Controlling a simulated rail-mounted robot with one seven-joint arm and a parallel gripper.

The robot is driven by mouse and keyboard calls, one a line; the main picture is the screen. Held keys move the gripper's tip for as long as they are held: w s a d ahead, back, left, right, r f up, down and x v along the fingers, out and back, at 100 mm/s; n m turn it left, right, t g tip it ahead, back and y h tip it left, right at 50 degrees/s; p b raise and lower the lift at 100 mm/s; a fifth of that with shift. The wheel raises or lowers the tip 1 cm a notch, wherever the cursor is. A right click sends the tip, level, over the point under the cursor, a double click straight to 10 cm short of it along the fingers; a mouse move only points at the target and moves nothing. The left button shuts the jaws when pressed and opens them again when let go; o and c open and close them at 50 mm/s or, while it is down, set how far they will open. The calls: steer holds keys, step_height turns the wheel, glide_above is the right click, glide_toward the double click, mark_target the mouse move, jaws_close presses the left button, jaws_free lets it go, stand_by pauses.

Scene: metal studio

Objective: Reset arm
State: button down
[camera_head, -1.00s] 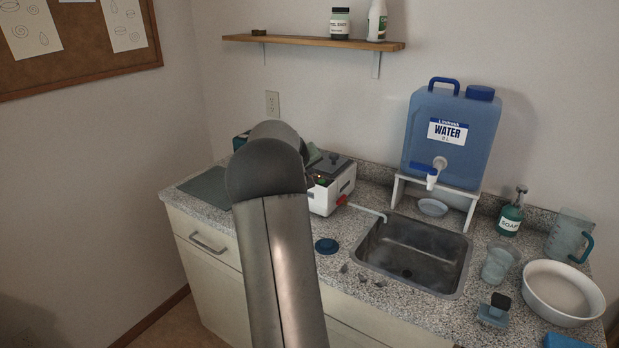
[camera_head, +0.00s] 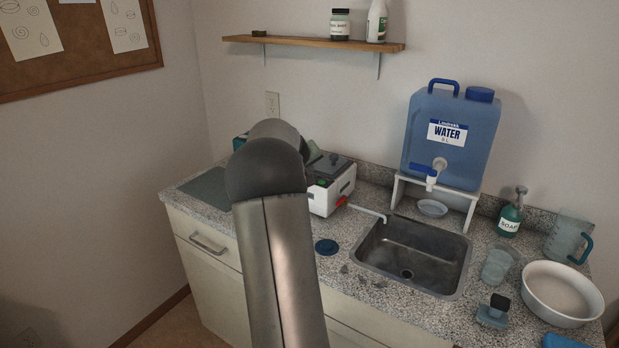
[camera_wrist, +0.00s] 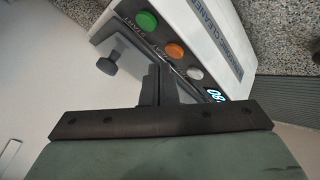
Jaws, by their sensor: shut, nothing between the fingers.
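In the wrist view my gripper (camera_wrist: 160,88) is shut and empty. Its fingertips are close to the front panel of a white ultrasonic cleaner (camera_wrist: 196,28). The panel has a green button (camera_wrist: 148,20), an orange button (camera_wrist: 175,49), a whitish button (camera_wrist: 195,73) and a lit blue display. In the head view the cleaner (camera_head: 322,200) stands on the counter, partly hidden behind my arm. It has a dark lid and a red part on its right side.
The granite counter (camera_head: 345,290) holds a sink (camera_head: 420,250), a blue water container (camera_head: 450,135) on a white stand, a soap bottle (camera_head: 511,214), a cup (camera_head: 497,266), a white bowl (camera_head: 560,295) and a jug (camera_head: 568,238). A shelf (camera_head: 315,42) hangs above.

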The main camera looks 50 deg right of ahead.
steer(key=shift+r, duration=0.1)
step_height(320, 180, up, 6)
steer(key=p, duration=0.4)
